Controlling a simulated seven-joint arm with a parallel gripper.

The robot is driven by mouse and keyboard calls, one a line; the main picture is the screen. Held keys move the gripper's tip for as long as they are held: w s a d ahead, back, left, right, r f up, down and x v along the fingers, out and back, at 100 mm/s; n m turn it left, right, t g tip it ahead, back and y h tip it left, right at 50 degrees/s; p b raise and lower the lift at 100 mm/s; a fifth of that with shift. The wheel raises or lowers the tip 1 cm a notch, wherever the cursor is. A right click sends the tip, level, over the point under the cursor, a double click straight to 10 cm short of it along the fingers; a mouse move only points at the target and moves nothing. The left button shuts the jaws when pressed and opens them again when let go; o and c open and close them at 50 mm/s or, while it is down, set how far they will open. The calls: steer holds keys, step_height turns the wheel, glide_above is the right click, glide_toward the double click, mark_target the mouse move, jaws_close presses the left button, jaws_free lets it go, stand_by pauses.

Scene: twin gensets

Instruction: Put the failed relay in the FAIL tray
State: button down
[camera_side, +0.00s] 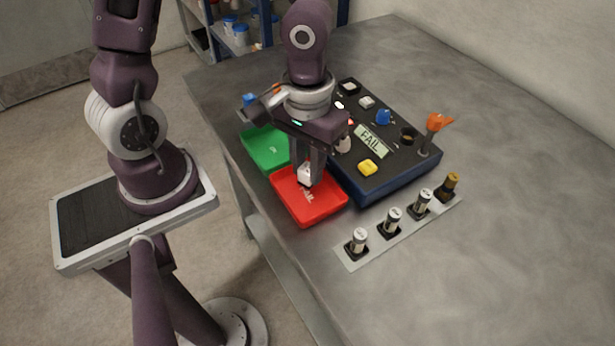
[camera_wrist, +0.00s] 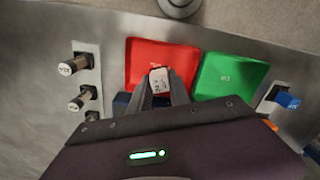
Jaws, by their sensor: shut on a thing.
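My gripper (camera_side: 307,172) is shut on a small white relay (camera_side: 305,176), held between the fingertips over the red FAIL tray (camera_side: 328,211). The relay (camera_wrist: 159,80) also shows in the wrist view at the fingertips, in front of the red tray (camera_wrist: 140,52). Whether the relay touches the tray floor I cannot tell. The tray has white lettering, partly hidden by the gripper in the wrist view.
A green tray (camera_side: 262,146) stands next to the red one. Several cylindrical parts stand on a pale strip (camera_side: 375,246) at the front right. The table's right side is clear.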

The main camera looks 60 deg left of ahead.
mark_target(307, 168)
steer(key=shift+f, duration=1.5)
steer(key=shift+f, duration=0.1)
steer(key=c, duration=1.2)
jaws_free()
step_height(307, 168, up, 12)
steer(key=shift+r, duration=0.1)
steer(key=s+a+r+m+t, duration=0.4)
steer(key=s+a+r+t, duration=0.1)
steer(key=s+r, duration=0.3)
steer(key=shift+r+t, duration=0.2)
steer(key=shift+t, duration=0.1)
steer(key=shift+w+a, duration=0.1)
